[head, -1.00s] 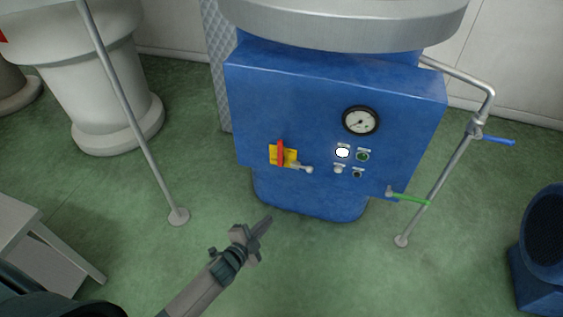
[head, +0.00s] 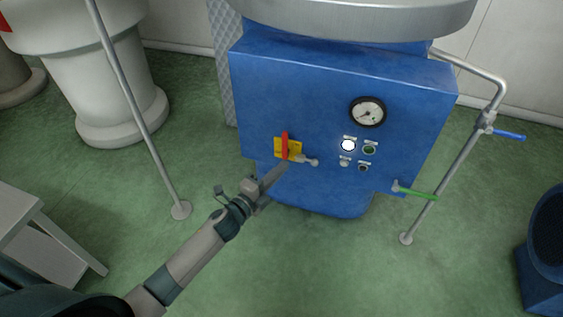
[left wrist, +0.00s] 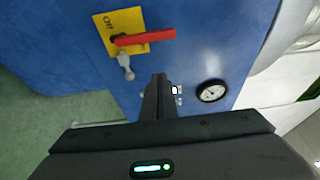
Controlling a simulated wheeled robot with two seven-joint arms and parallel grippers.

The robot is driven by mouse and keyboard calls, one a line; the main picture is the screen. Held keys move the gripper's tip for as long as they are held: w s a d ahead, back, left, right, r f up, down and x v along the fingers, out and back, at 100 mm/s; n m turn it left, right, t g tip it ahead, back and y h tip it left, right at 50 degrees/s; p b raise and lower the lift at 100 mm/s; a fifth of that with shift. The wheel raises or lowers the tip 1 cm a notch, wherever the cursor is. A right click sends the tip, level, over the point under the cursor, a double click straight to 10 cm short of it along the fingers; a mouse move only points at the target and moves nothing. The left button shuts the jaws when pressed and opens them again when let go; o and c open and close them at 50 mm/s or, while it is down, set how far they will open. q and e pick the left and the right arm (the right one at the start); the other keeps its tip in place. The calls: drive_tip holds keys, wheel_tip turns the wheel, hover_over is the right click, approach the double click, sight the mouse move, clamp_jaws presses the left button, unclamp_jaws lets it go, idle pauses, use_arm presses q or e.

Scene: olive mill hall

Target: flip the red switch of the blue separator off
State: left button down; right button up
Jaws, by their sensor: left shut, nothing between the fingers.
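The blue separator (head: 320,85) stands ahead with a silver bowl rim on top. Its red switch (head: 285,146) is a lever on a yellow plate (head: 295,145) at the left of the front face; the lever points up in the head view. The left wrist view also shows the red lever (left wrist: 148,37) and the yellow plate (left wrist: 125,20) with lettering on it. My left gripper (head: 279,172) is shut and empty, just below and left of the plate in the head view. In the left wrist view its fingers (left wrist: 158,85) appear apart from the lever. My right gripper is not in view.
A small grey knob (head: 313,162) sticks out beside the plate. A gauge (head: 367,112), a lit white lamp (head: 348,145) and buttons sit to the right. A green-handled valve (head: 418,194) is at the lower right. A thin grey pole (head: 140,120) stands left of my arm.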

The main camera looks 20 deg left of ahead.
sight(286, 149)
use_arm(q)
drive_tip(key=shift+w+a+p, duration=0.15)
drive_tip(key=shift+w, duration=1.3)
drive_tip(key=shift+w+a+p, duration=0.15)
drive_tip(key=shift+w+p, duration=0.05)
drive_tip(key=shift+w, duration=1.3)
drive_tip(key=shift+w+a+p, duration=0.15)
drive_tip(key=shift+w, duration=1.3)
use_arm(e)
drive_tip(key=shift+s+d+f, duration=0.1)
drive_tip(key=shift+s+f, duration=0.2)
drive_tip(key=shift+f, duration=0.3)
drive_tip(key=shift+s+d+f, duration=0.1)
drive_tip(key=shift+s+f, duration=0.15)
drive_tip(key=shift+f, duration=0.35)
use_arm(q)
drive_tip(key=shift+a+n, duration=0.1)
drive_tip(key=shift+n, duration=0.2)
